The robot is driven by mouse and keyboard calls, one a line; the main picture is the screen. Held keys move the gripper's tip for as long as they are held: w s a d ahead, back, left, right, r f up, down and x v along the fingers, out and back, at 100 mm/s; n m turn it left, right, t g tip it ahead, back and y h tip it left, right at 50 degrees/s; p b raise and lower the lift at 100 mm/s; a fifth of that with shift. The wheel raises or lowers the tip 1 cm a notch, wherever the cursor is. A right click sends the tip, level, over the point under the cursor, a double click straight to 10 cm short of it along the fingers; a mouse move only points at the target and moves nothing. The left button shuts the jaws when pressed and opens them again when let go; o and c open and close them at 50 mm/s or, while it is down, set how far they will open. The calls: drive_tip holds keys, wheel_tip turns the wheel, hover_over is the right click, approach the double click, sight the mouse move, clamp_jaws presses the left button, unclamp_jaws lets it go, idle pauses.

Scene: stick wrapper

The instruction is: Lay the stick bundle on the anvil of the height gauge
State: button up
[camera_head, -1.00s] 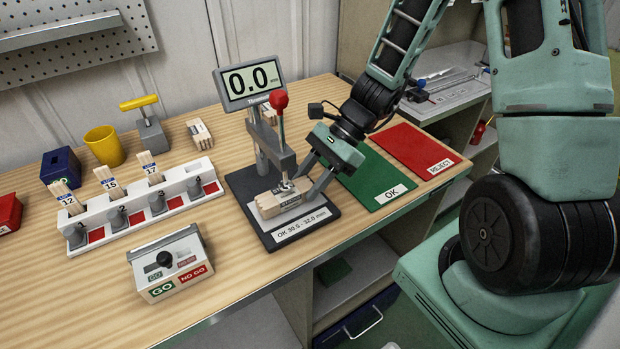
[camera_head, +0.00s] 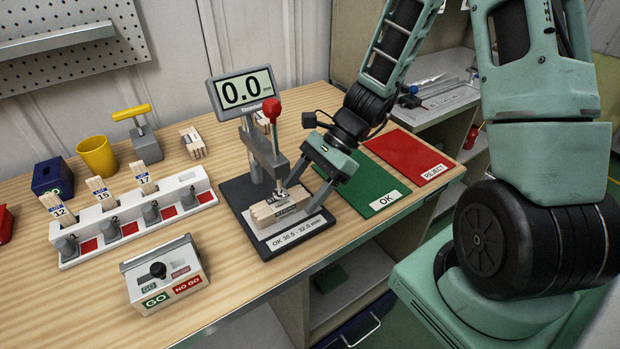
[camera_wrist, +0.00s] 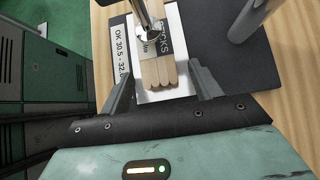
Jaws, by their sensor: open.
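The stick bundle (camera_head: 277,208), pale wooden sticks with a printed wrapper, lies flat at the anvil of the height gauge (camera_head: 240,189), below its spindle. In the wrist view the bundle (camera_wrist: 161,72) rests on a pale block, with the round spindle foot over its far part. I cannot tell whether the foot touches it. My gripper (camera_head: 311,182) is at the bundle's right end. In the wrist view its two fingers (camera_wrist: 162,82) are open, one on each side of the bundle's near end, with visible gaps. The gauge display (camera_head: 243,91) reads 0.0.
The red-knobbed lever (camera_head: 271,110) stands close to my gripper. A green OK mat (camera_head: 365,178) and red REJECT mat (camera_head: 408,153) lie to the right. A white numbered rack (camera_head: 128,222) with bundles and a GO/NO GO box (camera_head: 165,272) are left.

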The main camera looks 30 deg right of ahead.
drive_tip(key=v, duration=1.7)
drive_tip(key=shift+d+p, duration=0.2)
drive_tip(key=shift+p, duration=0.1)
drive_tip(key=shift+a+r, duration=0.1)
